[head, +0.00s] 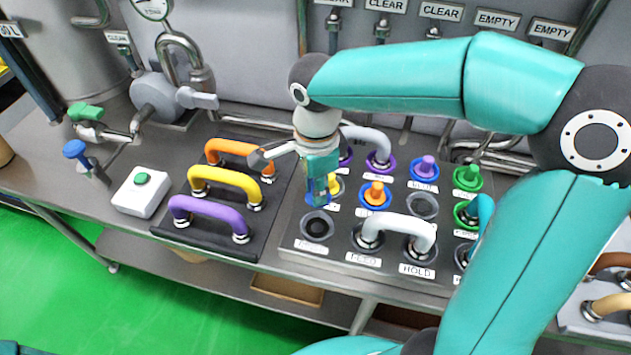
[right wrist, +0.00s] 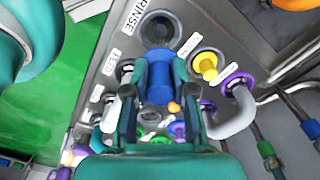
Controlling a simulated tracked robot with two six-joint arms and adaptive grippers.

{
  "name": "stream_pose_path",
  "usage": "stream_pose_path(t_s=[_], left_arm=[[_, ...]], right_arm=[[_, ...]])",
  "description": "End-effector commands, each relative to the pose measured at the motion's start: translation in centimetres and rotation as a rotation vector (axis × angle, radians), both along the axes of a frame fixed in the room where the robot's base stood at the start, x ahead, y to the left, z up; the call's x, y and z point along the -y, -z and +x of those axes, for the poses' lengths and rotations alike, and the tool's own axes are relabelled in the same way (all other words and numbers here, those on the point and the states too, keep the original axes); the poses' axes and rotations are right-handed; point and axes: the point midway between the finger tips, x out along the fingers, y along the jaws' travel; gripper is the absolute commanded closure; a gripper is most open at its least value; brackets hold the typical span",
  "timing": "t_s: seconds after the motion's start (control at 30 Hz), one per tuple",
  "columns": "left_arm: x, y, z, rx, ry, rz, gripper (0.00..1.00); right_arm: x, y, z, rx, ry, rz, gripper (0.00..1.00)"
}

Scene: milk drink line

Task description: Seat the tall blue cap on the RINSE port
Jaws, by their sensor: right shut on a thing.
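My right gripper (head: 319,192) is shut on the tall blue cap (right wrist: 160,82), whose blue side also shows between the fingers in the head view (head: 318,198). The RINSE port (head: 317,227) is a dark round socket with a grey ring at the front left corner of the port panel. It looks empty. The cap appears held above the panel, slightly behind the port. My left gripper is not in view.
The port panel (head: 345,262) holds coloured plugs and a white hose bridging FEED and HOLD (head: 398,230). A yellow plug (right wrist: 205,66) sits close beside the gripper. Orange, yellow and purple handles (head: 210,208) stand left on a dark plate. A white button box (head: 141,192) is further left.

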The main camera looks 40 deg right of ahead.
Motion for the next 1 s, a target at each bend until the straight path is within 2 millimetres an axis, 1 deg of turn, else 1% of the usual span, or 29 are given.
stream_pose_path(t_s=[0.03,0.1,0.8,1.0], left_arm=[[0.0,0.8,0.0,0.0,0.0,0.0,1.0],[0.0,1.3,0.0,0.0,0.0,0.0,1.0],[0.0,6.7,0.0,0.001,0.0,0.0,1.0],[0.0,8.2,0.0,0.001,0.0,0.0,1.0]], right_arm=[[0.0,0.9,0.0,-0.001,0.001,0.0,1.0],[0.0,1.6,0.0,-0.001,0.001,0.0,1.0],[0.1,8.6,0.0,-0.001,0.002,0.0,1.0],[0.1,10.3,0.0,0.0,0.002,0.0,1.0]])
